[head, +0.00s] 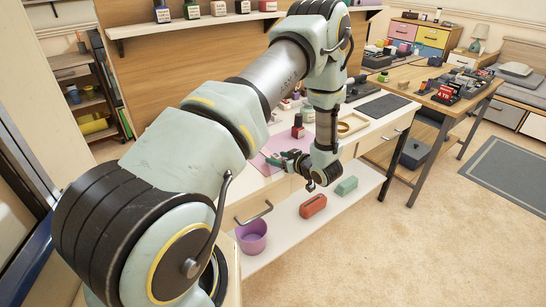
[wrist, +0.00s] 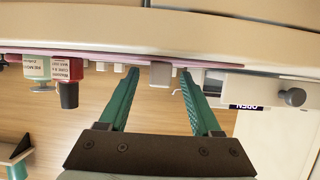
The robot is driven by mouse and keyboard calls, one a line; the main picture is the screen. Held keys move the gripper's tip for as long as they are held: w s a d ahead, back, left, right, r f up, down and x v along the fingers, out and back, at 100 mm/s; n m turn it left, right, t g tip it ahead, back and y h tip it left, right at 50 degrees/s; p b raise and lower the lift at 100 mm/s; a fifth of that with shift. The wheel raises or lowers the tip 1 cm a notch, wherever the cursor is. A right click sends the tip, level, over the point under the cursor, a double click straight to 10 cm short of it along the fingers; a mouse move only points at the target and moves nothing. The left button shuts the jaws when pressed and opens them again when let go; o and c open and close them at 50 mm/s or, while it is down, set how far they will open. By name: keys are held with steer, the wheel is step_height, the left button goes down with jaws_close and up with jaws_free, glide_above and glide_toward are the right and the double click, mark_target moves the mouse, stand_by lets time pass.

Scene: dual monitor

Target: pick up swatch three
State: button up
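My gripper (wrist: 160,72) is open in the wrist view, its two green fingers apart with nothing clamped between them. The wrist picture appears upside down. A small grey block (wrist: 160,77) shows between the fingertips, beyond or level with them; I cannot tell which. Smaller pale blocks (wrist: 117,68) stand in a row to its left. No label tells me which piece is swatch three. In the head view my gripper (head: 284,162) is low over the pink mat (head: 258,164) on the white desk, and my arm hides part of the desk.
A wooden tray (head: 352,125) and a dark pad (head: 383,106) lie to the right.

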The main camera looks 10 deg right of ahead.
jaws_close()
stand_by(0.3)
stand_by(0.3)
